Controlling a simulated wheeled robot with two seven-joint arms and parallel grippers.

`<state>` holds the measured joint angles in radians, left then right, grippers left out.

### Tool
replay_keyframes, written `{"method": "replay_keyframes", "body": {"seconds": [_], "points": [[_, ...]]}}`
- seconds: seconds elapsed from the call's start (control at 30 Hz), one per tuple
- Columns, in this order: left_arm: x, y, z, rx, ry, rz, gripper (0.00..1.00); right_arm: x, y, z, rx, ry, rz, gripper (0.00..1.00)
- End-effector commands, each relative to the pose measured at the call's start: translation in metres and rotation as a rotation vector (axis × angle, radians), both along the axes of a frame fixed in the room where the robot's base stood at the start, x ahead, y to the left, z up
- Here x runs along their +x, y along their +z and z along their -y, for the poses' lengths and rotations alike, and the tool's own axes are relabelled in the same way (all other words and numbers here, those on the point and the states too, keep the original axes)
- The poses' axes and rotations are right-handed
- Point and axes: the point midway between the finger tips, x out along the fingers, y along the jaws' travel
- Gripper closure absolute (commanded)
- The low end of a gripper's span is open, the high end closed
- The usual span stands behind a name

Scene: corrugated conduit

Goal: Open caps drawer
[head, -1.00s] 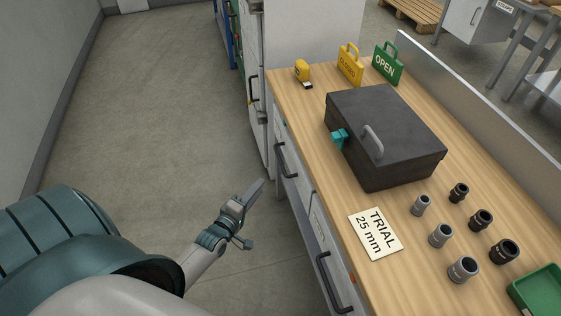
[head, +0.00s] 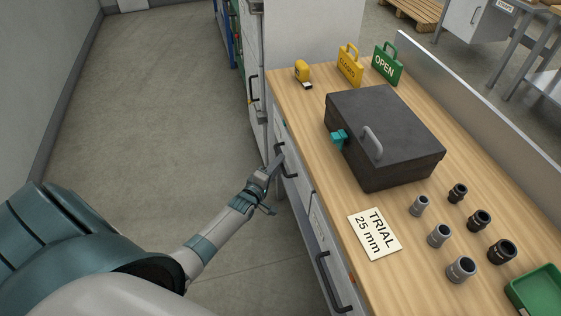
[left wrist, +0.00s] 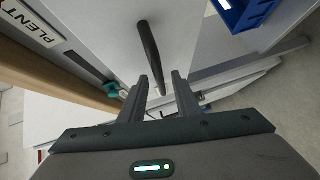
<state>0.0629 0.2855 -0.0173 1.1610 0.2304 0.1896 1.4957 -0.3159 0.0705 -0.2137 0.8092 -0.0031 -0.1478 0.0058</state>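The workbench front has drawers with dark bar handles. The upper handle (head: 291,166) is at the bench's far part and a second handle (head: 326,282) is nearer to me. I cannot read a caps label on either drawer. My left gripper (head: 277,161) is at the upper handle. In the left wrist view, my left gripper (left wrist: 164,84) is open. The dark handle (left wrist: 149,55) runs along the pale drawer face (left wrist: 120,35), its lower end showing between or just beyond the fingertips. I cannot tell whether they touch it. My right gripper is out of view.
The bench top (head: 305,130) holds a dark closed box (head: 385,125), a TRIAL 25 mm card (head: 375,233), several fittings, a green tray (head: 538,293) and signs. The floor (head: 150,110) left of the bench is clear.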

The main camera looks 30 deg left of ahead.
Motion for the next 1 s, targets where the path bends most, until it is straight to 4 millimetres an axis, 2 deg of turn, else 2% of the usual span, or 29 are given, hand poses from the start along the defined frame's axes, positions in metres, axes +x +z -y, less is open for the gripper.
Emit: {"method": "replay_keyframes", "body": {"seconds": [0.2,0.43,0.63,0.77,1.0], "points": [[0.019,-0.003,-0.002,-0.001,0.001,0.001,0.7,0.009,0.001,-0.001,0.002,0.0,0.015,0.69],[0.025,-0.004,-0.002,0.0,0.0,0.0,0.7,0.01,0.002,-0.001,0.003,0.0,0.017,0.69],[0.024,-0.004,-0.002,0.0,0.0,0.0,0.7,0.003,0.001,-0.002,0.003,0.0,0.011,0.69],[0.024,-0.004,-0.002,0.0,0.0,0.0,1.0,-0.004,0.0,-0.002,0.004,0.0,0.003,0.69],[0.023,-0.004,-0.003,0.0,0.0,0.0,1.0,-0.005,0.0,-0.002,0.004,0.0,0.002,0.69]]}}
